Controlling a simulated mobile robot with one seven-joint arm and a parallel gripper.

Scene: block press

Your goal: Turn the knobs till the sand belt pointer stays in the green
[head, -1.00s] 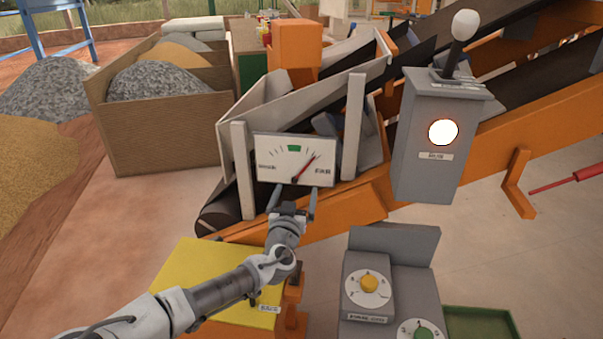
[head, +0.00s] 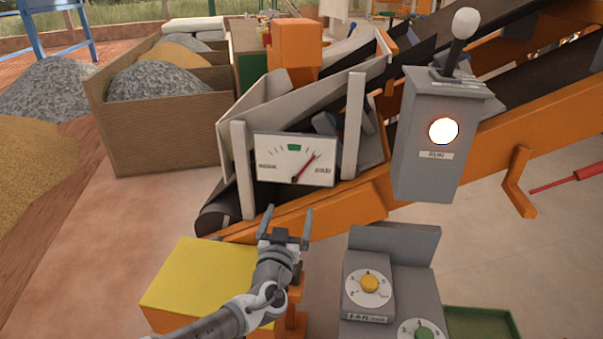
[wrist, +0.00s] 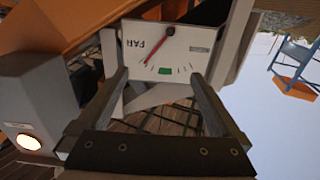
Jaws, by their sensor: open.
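The white gauge (head: 278,172) stands on the conveyor frame. Its red pointer (head: 305,168) leans up and right, to the right of the green mark (head: 294,147). In the wrist view the gauge (wrist: 185,38) appears upside down beyond my fingers. My gripper (head: 287,214) is open and empty, just below the gauge and left of the knobs. It touches neither knob.
A grey box (head: 428,175) with a lever and a lit white lamp (head: 443,131) stands above the knob panel (head: 400,260). A yellow box (head: 190,275) is beside my arm. The orange conveyor (head: 345,212) runs behind my gripper. A green tray (head: 480,322) lies at lower right.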

